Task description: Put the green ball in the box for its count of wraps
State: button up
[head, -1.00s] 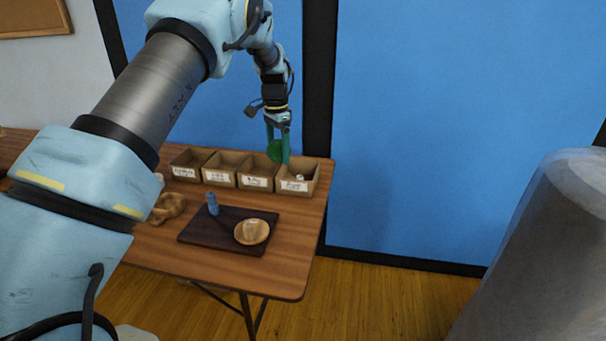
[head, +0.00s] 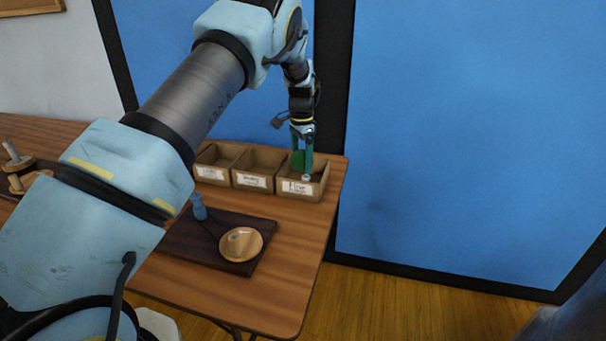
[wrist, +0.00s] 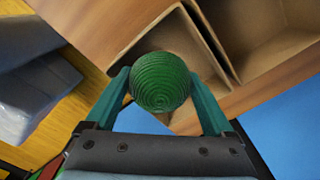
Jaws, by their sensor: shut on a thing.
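The green ball (wrist: 161,82), wound with wraps, is held between the two teal fingers of my gripper (wrist: 160,90) in the wrist view. In the head view, my gripper (head: 302,165) points down with the green ball (head: 298,159) over the rightmost cardboard box (head: 303,188). That box has a white label that seems to read "Five", though it is small. In the wrist view an open box (wrist: 140,45) lies beneath the ball. Left of it stand a middle box (head: 252,180) and another box (head: 210,174), with labels too small to read surely.
A dark board (head: 190,247) with a wooden bowl (head: 236,258) and a blue peg-like item (head: 199,207) lies in front of the boxes. A small pale thing (head: 306,177) shows in the rightmost box. The table's right edge is close to that box.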

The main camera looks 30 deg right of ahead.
notch_tip(320, 180, down, 5)
jog(key=shift+f+p, duration=0.1)
jog(key=shift+p, duration=0.6)
jog(key=shift+f+b, duration=0.55)
jog(key=shift+f, duration=0.1)
jog(key=o, duration=1)
jog(key=shift+o, duration=0.2)
